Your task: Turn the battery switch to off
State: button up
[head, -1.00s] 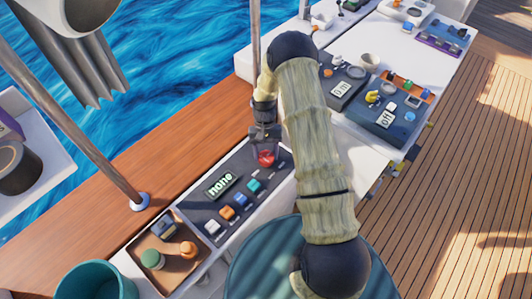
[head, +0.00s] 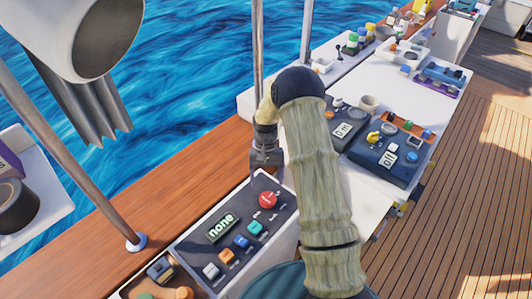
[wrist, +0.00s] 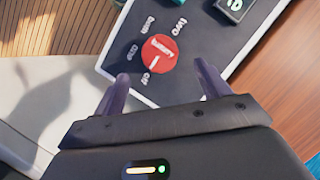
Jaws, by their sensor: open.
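The battery switch is a round red knob (head: 268,199) on a dark panel (head: 195,247); it also shows in the wrist view (wrist: 160,54). Small white labels surround it, and a white line on the knob lies on the side near the label that seems to read "off". The panel's display (head: 222,227) reads "none". My gripper (head: 264,172) is open and empty, above and apart from the knob. In the wrist view its two fingers (wrist: 162,76) stand either side of the near edge of the knob, with nothing between them.
Coloured rocker switches (head: 240,242) sit in a row beside the knob. Two other dark panels (head: 385,158) lie to the right on the white counter, one with a yellow knob (head: 374,138). A metal pole (head: 257,80) rises behind my gripper. The wooden deck (head: 480,190) is clear.

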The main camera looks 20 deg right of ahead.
jog(key=b+v, duration=0.1)
jog(key=v, duration=0.9)
jog(key=shift+w+r, duration=0.2)
jog(key=shift+r, duration=0.2)
jog(key=s+r+n+t+p, duration=0.1)
jog(key=s+r+t, duration=0.2)
jog(key=s, duration=0.8)
jog(key=s+a+r+n+t, duration=0.1)
jog(key=s+r+t, duration=0.3)
jog(key=s+r, duration=0.3)
jog(key=s, duration=0.4)
jog(key=shift+s+h+p, duration=0.35)
jog(key=shift+h+p, duration=0.05)
jog(key=shift+a+r, duration=0.1)
